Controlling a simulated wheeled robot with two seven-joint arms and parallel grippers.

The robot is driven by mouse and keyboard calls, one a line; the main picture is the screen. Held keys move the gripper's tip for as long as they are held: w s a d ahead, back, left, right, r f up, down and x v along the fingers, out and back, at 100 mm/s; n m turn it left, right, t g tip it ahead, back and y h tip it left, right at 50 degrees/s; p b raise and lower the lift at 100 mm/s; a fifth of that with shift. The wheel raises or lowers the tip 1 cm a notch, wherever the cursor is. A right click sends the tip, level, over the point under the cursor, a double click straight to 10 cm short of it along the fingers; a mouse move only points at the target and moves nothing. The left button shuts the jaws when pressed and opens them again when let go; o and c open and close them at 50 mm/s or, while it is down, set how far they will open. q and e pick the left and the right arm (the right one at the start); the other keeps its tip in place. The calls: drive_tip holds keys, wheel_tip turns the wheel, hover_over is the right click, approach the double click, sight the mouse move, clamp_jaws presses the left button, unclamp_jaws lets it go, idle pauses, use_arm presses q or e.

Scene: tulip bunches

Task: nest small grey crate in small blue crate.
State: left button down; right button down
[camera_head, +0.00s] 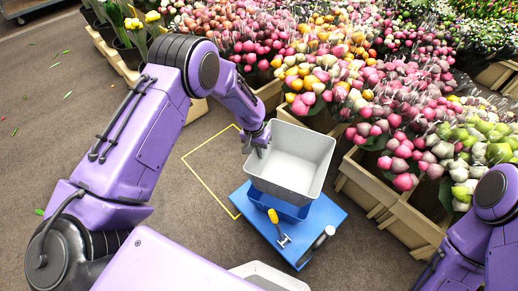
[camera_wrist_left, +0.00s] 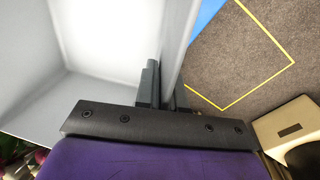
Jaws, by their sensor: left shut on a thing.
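The small grey crate (camera_head: 290,158) is held above the small blue crate (camera_head: 276,204), a bit tilted, and hides most of it. My left gripper (camera_head: 259,143) is shut on the left wall of the grey crate. In the left wrist view, the gripper fingers (camera_wrist_left: 162,85) pinch that wall, and the crate's pale inside (camera_wrist_left: 95,40) fills the upper left. The blue crate stands on a blue platform (camera_head: 325,213). Whether the two crates touch is hard to tell. My right arm shows at the right edge, but its gripper is not visible.
A yellow-handled tool (camera_head: 275,220) and a dark-ended cylinder (camera_head: 326,235) lie on the platform. A pale container (camera_head: 270,276) is at the bottom. Wooden crates of tulips (camera_head: 392,205) crowd behind and right. Floor left of the yellow outline (camera_head: 207,184) is mostly clear.

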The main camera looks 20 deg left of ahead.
sight(259, 165)
use_arm(q)
drive_tip(key=shift+w+f+b, duration=0.1)
drive_tip(key=shift+f+b, duration=2.85)
drive_tip(key=shift+f, duration=1.7)
drive_tip(key=c, duration=0.5)
unclamp_jaws()
drive_tip(key=shift+c, duration=0.2)
drive_tip(key=shift+o, duration=0.2)
wheel_tip(259, 165, up, 10)
drive_tip(key=a+p, duration=0.1)
drive_tip(key=p, duration=0.2)
drive_tip(key=shift+a+r, duration=0.2)
drive_tip(key=shift+a, duration=0.15)
